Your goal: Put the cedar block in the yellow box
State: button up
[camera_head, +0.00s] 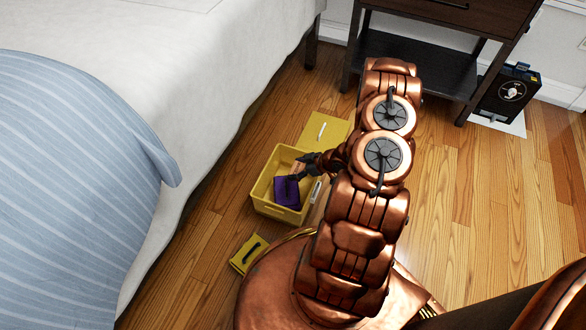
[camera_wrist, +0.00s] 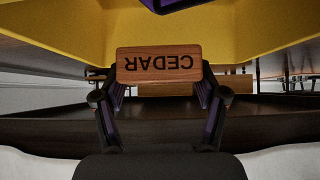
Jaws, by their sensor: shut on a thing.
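The cedar block (camera_wrist: 158,64) is a reddish-brown wooden block with the word CEDAR, upside down in the wrist view. My gripper (camera_wrist: 158,88) is shut on it, one finger at each side. In the head view my gripper (camera_head: 304,168) is at the upper right part of the yellow box (camera_head: 280,212), over its opening. The block (camera_head: 297,169) shows only as a small patch by the fingers there. In the wrist view the yellow box (camera_wrist: 60,40) fills the space behind the block. I cannot tell whether the block touches the box.
A purple item (camera_head: 287,190) lies inside the box. A yellow lid or sheet (camera_head: 326,130) lies behind it, and a small yellow object with a dark handle (camera_head: 249,254) is on the floor in front. The bed (camera_head: 190,90) stands left, a dark nightstand (camera_head: 430,70) behind.

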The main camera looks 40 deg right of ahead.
aim_at(294, 165)
jog(key=w+f, duration=0.1)
jog(key=w+d+f+b, duration=0.2)
jog(key=w, duration=0.1)
jog(key=shift+f, duration=0.5)
jog(key=shift+f, duration=0.6)
jog(key=o, duration=1.1)
jog(key=shift+o, duration=0.2)
jog(key=shift+r, duration=0.15)
